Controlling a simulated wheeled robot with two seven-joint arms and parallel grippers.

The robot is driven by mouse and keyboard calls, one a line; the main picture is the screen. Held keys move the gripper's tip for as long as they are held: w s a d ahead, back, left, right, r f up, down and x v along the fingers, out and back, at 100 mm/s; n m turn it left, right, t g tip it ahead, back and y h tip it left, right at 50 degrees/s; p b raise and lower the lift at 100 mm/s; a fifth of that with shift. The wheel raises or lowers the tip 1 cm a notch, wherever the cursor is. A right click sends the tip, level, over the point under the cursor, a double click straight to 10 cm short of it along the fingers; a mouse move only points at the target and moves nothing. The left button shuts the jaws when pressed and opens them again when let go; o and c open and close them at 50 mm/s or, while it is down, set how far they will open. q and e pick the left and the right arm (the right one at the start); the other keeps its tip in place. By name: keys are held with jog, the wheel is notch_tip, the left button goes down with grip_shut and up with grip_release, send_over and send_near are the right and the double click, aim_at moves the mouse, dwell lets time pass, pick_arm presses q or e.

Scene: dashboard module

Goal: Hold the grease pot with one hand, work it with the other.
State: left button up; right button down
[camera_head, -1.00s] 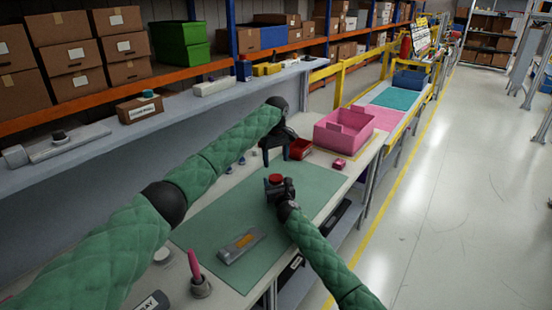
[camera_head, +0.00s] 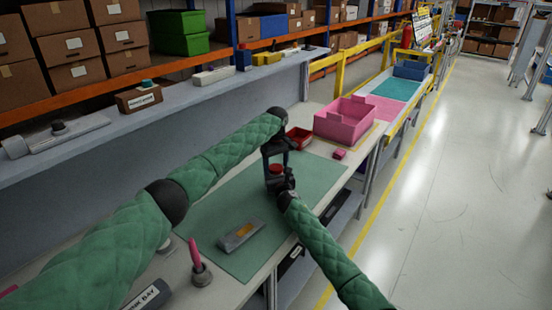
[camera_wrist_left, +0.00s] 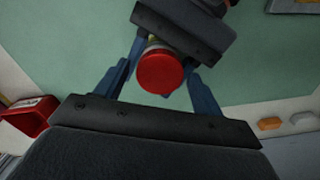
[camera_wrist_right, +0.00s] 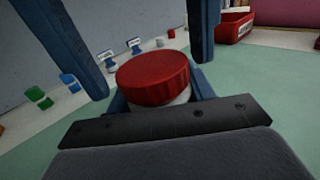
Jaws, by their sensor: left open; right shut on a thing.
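The grease pot has a red ribbed lid (camera_wrist_right: 153,79) over a pale body (camera_wrist_right: 176,99); the lid also shows in the head view (camera_head: 275,169) and the left wrist view (camera_wrist_left: 160,71). My right gripper (camera_head: 279,182) is shut on the pot's body and holds it upright over the green mat (camera_head: 215,215). My left gripper (camera_head: 274,158) is open, pointing down from above, with its fingers (camera_wrist_left: 160,82) on either side of the lid. I cannot tell whether they touch it. The lower part of the pot is hidden by my right gripper.
A grey device with an orange patch (camera_head: 241,235) lies on the mat. A pink tool stands in a holder (camera_head: 200,270) at front left. A red bin (camera_head: 299,138), a pink crate (camera_head: 344,120) and a small pink block (camera_head: 340,154) stand beyond the mat.

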pick_arm(q)
jog(key=shift+f, duration=0.25)
jog(key=shift+c, duration=0.5)
jog(key=c, duration=0.9)
jog(key=m, duration=0.4)
jog(key=shift+m, duration=0.4)
jog(key=m, duration=0.5)
jog(key=shift+a, duration=0.15)
jog(key=o, duration=1.1)
